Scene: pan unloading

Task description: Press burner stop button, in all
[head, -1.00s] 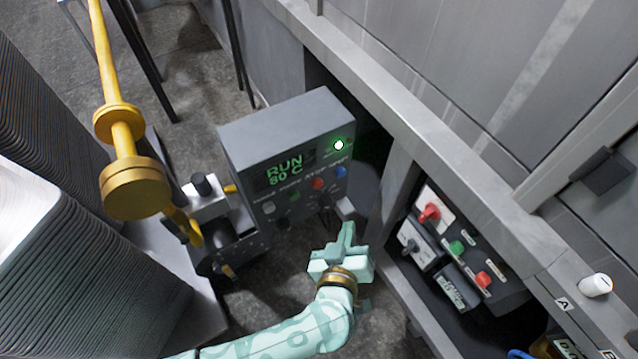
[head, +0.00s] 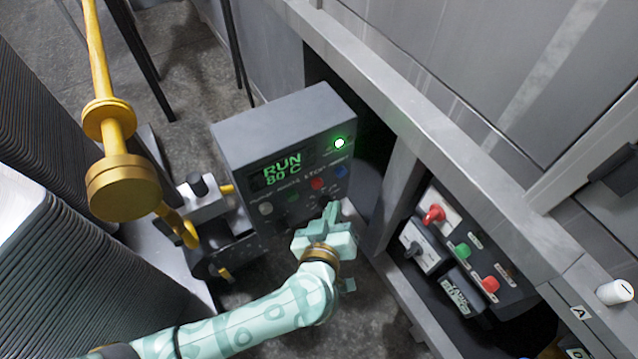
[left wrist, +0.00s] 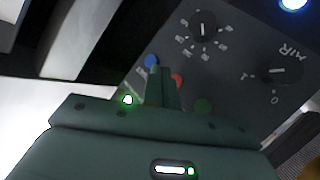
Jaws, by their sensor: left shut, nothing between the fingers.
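A grey control box (head: 285,130) with a green display (head: 282,171) reading RUN 80 C stands at the middle of the head view. Its green lamp (head: 339,143) is lit. A red button (head: 317,183) sits under the word STOP, between a green button (head: 293,197) and a blue button (head: 341,171). My left gripper (head: 332,210) is shut and empty, its tip just below the red button in the head view. In the left wrist view the fingertips (left wrist: 162,75) partly cover the red button (left wrist: 177,81). I cannot tell whether they touch the panel. The right gripper is out of view.
A second panel with a red button (head: 490,284), a green button (head: 462,251) and a red knob (head: 434,213) sits in the cabinet at right. A yellow post (head: 122,150) and stacked ribbed white pieces (head: 75,270) stand at left.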

